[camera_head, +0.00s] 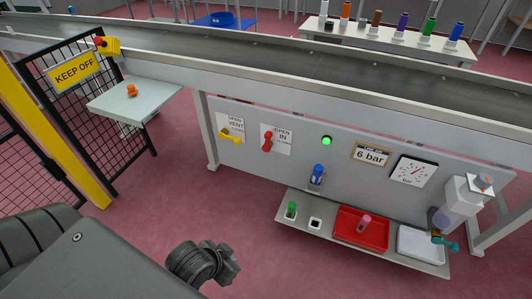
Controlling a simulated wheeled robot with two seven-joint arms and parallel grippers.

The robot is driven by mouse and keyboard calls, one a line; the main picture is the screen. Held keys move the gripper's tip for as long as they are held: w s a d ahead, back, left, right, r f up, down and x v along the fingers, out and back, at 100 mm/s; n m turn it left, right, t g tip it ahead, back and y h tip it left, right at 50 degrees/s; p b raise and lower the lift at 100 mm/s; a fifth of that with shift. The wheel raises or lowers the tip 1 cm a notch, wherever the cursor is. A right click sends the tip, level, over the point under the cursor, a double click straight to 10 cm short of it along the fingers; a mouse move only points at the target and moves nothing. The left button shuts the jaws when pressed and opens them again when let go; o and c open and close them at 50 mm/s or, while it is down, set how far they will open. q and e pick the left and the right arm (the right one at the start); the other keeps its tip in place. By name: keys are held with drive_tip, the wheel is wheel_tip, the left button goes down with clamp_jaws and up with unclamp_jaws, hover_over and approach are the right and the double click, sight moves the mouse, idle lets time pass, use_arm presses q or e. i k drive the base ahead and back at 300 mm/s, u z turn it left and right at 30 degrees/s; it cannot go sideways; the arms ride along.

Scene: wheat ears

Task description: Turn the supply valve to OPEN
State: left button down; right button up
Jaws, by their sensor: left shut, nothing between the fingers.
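The supply valve is a red lever (267,141) on a white card marked OPEN and IN, on the grey panel. The lever stands roughly upright, along the left side of the card. Small lettering lower on the card is hard to read. My left gripper (231,266) is dark, shut and empty. It shows low in the head view, below and left of the valve, well apart from the panel. My right gripper is not in view.
A yellow vent lever (230,137) lies roughly level left of the red one. The panel has a green lamp (326,141), a 6 bar sign (371,153) and a gauge (413,171). A shelf below bears a red tray (345,238). A KEEP OFF fence (75,72) stands left.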

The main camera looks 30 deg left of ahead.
sight(266, 148)
drive_tip(key=k, duration=1)
drive_tip(key=z, duration=0.6)
drive_tip(key=i, duration=1.8)
drive_tip(key=u, duration=0.75)
